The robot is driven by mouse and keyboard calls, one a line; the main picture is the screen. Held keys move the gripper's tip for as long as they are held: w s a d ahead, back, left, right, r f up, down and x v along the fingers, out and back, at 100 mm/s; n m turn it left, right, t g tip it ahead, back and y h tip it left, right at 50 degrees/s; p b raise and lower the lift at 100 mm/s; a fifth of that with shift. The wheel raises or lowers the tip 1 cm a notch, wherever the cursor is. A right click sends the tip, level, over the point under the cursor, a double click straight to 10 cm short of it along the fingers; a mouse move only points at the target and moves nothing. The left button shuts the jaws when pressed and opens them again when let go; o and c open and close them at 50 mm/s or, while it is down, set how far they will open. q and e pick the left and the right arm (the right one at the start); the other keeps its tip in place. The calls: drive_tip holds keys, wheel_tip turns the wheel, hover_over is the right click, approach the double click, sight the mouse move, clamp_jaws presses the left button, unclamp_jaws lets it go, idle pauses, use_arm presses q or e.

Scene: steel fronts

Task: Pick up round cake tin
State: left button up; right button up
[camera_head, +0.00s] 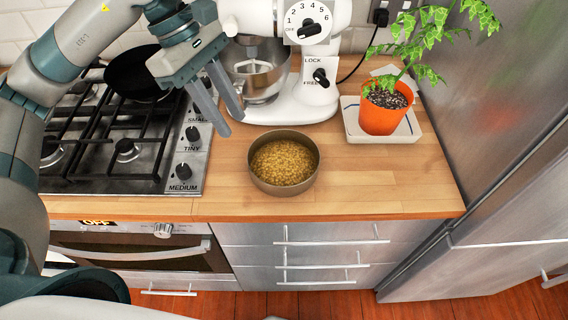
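The round cake tin (284,187) stands upright on the wooden counter, right of the hob, in the head view. It is brown-grey, and a golden, grainy filling shows inside it. My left gripper (233,126) is above the counter, up and to the left of the tin and in front of the mixer. Its two fingers are apart, with nothing seen between them. It does not touch the tin. My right gripper is not in the view.
A white stand mixer (300,101) with a steel bowl stands behind the tin. A potted plant (382,110) in a white tray (410,130) is at the right, beside the steel fridge (500,130). A gas hob (110,150) with a black pan (138,75) is left. Counter around the tin's front and right is clear.

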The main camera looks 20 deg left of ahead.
use_arm(q)
drive_tip(key=p, duration=0.4)
hover_over(266, 182)
drive_tip(key=a, duration=0.2)
drive_tip(key=f, duration=1.1)
drive_tip(key=shift+w+a+f, duration=0.15)
drive_tip(key=shift+w+f, duration=0.05)
drive_tip(key=shift+w, duration=0.1)
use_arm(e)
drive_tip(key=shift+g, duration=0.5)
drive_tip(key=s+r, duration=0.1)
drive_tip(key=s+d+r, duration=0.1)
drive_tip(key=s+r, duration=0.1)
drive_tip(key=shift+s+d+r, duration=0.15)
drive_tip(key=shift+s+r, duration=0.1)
use_arm(q)
drive_tip(key=shift+s+d+f+p, duration=0.15)
drive_tip(key=shift+d+f+p, duration=0.25)
drive_tip(key=shift+p, duration=0.5)
drive_tip(key=p+x, duration=0.1)
drive_tip(key=x, duration=0.2)
drive_tip(key=shift+a+p, duration=0.15)
drive_tip(key=shift+p, duration=0.2)
drive_tip(key=shift+f, duration=0.6)
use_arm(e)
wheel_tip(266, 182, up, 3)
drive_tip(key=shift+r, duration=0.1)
